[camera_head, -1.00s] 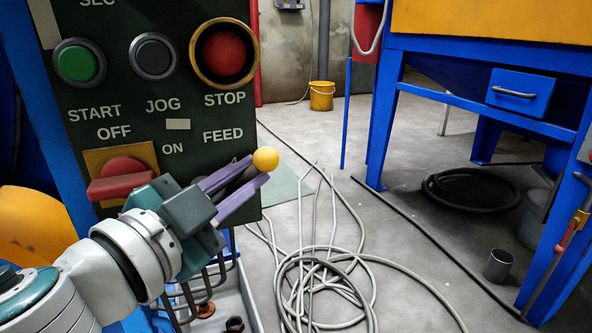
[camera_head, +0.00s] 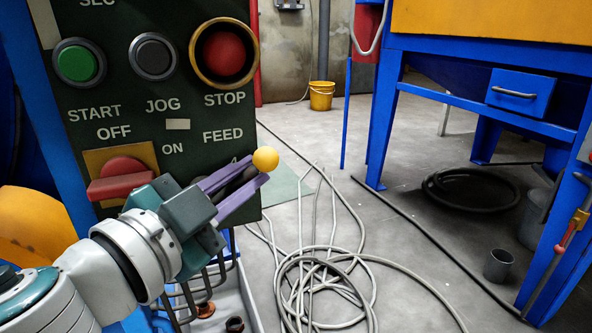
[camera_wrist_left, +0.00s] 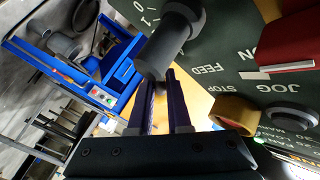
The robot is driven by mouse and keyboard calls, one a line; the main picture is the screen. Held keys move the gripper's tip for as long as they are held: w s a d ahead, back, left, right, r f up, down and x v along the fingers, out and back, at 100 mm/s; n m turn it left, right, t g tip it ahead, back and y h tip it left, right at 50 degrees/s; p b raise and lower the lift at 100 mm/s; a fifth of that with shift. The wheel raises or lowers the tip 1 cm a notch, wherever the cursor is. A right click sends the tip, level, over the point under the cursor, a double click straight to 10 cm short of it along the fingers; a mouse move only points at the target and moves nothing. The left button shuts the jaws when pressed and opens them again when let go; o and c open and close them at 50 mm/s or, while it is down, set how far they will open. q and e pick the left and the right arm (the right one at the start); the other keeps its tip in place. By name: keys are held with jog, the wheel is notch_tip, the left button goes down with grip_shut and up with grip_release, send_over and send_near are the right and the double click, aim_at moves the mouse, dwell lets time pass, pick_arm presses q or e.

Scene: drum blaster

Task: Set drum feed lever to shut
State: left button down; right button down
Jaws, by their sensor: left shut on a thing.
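The drum feed lever shows its yellow ball knob (camera_head: 265,159) in the head view, at the right edge of the dark green panel (camera_head: 205,120), below the word FEED. My left gripper (camera_head: 258,171), with purple fingers, is shut on the lever just behind the ball. The fingers hide most of the lever arm. In the left wrist view, the lever's dark round hub (camera_wrist_left: 168,45) stands out from the panel beside the marks 0 and 1, and the gripper fingers (camera_wrist_left: 161,80) reach up to it. My right gripper is not in view.
The panel also carries a green START button (camera_head: 80,62), a black JOG button (camera_head: 152,56), a red STOP button (camera_head: 224,53) and a red OFF/ON switch (camera_head: 122,180). Coiled hose (camera_head: 325,285) lies on the floor. A blue-framed machine (camera_head: 440,100) stands at the right.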

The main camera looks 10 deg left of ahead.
pick_arm(q)
jog(key=shift+r+p, duration=0.15)
jog(key=shift+p, duration=0.4)
jog(key=m+g+p, duration=0.1)
jog(key=p, duration=0.2)
jog(key=g+p, duration=0.1)
jog(key=p, duration=0.2)
jog(key=f+m+g+y+p, duration=0.1)
jog(key=p, duration=0.2)
jog(key=shift+w+d+m, duration=0.25)
jog(key=shift+d+m, duration=0.05)
jog(key=shift+d, duration=0.05)
notch_tip(320, 180, down, 6)
jog(key=a+m+g+y+p, duration=0.1)
jog(key=m+g+y+p, duration=0.3)
jog(key=g+y+p, duration=0.2)
jog(key=shift+s+m+g+y+p, duration=0.3)
jog(key=shift+s+m+y+p, duration=0.05)
jog(key=shift+s+m+y, duration=0.1)
jog(key=shift+s+a+f, duration=0.1)
jog(key=shift+a+f, duration=0.05)
jog(key=shift+a, duration=0.05)
jog(key=c, duration=0.9)
grip_release()
jog(key=shift+o, duration=0.2)
jog(key=shift+d, duration=0.1)
